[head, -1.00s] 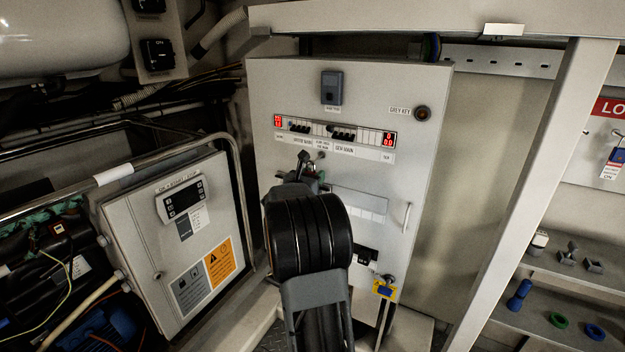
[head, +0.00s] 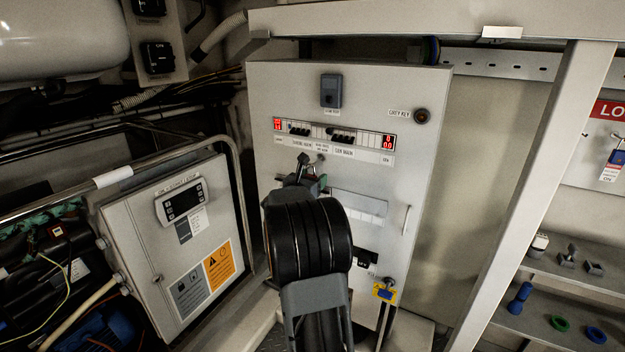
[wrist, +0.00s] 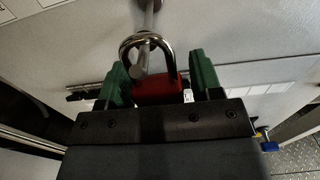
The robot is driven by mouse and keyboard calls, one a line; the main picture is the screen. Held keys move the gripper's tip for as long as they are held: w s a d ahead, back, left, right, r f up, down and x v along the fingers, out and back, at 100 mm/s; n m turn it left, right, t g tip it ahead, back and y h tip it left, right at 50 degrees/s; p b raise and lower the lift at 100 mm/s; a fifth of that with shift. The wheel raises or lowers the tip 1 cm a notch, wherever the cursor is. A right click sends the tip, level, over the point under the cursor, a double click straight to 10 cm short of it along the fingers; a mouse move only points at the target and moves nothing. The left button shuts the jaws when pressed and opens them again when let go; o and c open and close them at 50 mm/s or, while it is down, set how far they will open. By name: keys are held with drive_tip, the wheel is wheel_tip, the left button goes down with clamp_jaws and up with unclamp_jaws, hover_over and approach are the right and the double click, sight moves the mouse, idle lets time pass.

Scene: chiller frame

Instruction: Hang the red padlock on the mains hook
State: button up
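The red padlock (wrist: 158,91) is in the middle of the wrist view, between the green fingers of my gripper (wrist: 160,82). A narrow gap shows between its body and the right finger, so the gripper looks slightly open around it. Its silver shackle is up, and the metal rod of the mains hook (wrist: 150,18) runs down to the shackle and its end shows inside the loop. In the head view my gripper (head: 300,184) is at the panel front, below the breaker row. The padlock cannot be made out there, as my wrist covers much of that spot.
The grey panel (head: 385,85) has a breaker row (head: 335,135), a handle (head: 406,219) and a blue padlock on a yellow plate (head: 384,293) lower right. A control box (head: 170,260) with a rail stands left. A white post (head: 535,190) and shelves (head: 570,325) are right.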

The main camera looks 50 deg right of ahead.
drive_tip(key=shift+o, duration=0.9)
